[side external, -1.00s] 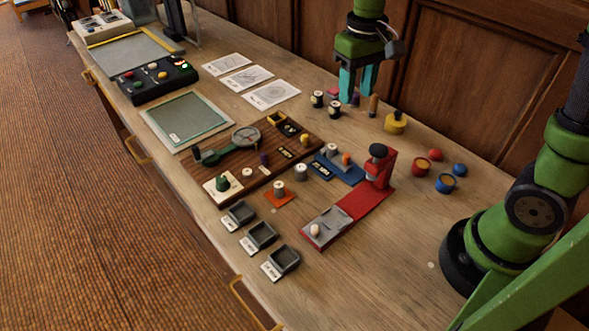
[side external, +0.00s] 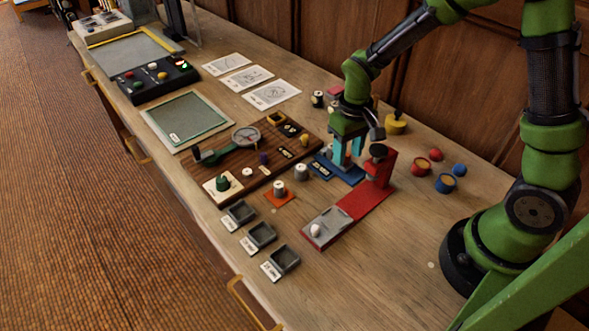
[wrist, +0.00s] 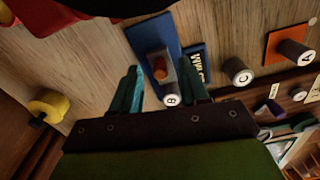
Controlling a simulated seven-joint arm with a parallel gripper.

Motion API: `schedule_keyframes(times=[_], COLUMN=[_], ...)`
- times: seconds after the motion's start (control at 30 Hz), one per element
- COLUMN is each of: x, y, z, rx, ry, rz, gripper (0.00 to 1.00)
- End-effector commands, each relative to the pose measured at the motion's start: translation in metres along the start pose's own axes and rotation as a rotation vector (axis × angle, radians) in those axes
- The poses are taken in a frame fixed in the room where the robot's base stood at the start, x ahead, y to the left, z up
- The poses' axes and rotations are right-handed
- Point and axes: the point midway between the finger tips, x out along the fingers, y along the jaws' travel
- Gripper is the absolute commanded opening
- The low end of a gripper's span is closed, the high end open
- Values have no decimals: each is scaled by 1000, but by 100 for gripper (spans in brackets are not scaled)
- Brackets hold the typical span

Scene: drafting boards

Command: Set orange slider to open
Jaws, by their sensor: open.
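The orange slider knob (wrist: 160,68) stands on a blue base (wrist: 150,35) in the wrist view. A grey cylinder marked B (wrist: 171,98) is close beside it. A small blue plate with white lettering (wrist: 196,65) lies to the right. My gripper (wrist: 158,72) is open, with one teal finger on each side of the knob and cylinder; I cannot tell whether either finger touches.
A red press (side external: 378,180) stands close to my gripper on its right. A wooden panel (side external: 235,155) with several fittings lies to the left. Grey trays (side external: 262,235) line the front edge.

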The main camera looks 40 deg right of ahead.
Motion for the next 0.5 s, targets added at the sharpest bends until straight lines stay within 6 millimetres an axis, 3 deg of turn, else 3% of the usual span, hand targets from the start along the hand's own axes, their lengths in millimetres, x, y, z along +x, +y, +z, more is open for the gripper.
schedule_keyframes(times=[0.33,0.5], x=[4,4], y=[0,0], z=[0,0], rx=[0,0], ry=[0,0], rz=[0,0], gripper=[44,18])
